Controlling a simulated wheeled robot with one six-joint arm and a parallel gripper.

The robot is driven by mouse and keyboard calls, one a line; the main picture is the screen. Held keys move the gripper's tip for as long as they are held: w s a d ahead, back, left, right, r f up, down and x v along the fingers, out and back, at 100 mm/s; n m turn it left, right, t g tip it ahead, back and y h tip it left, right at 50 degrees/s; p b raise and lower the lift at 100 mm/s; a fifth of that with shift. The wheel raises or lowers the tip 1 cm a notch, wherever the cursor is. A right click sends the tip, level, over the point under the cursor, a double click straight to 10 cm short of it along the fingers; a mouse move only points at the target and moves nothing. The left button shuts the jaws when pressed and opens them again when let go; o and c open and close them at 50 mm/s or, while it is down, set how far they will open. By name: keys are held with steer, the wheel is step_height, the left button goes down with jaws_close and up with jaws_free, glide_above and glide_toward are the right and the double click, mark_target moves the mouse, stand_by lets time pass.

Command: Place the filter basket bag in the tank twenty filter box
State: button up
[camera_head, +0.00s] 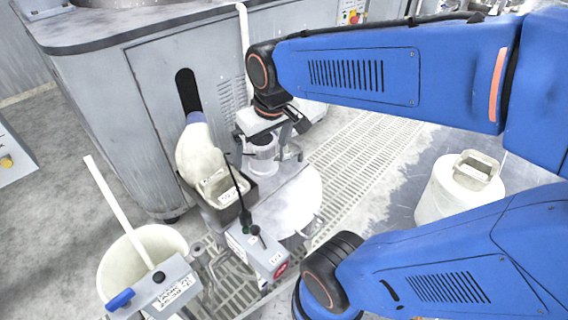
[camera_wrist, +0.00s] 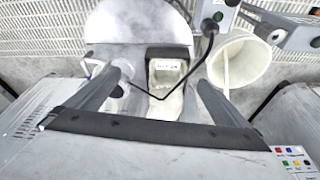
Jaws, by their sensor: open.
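A dark filter box (camera_head: 245,203) stands by the grey machine. A cream square-rimmed filter basket bag (camera_head: 214,186) sits inside it, with a small label I cannot read clearly. The box opening (camera_wrist: 181,52) and the cream basket rim (camera_wrist: 165,77) also show in the wrist view. My gripper (camera_head: 268,158) is open and empty, above and just to the right of the box in the head view. In the wrist view, my gripper (camera_wrist: 152,82) has its two fingers wide apart, with the box beyond them. A thin black cable passes between the fingers.
A white bucket (camera_head: 125,262) stands left. A white container (camera_head: 440,198) with a handle stands right.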

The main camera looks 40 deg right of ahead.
steer(key=s+d+t, duration=0.1)
steer(key=s, duration=0.7)
steer(key=shift+r+m, duration=0.15)
steer(key=shift+m, duration=0.15)
steer(key=shift+d, duration=0.1)
stand_by(0.8)
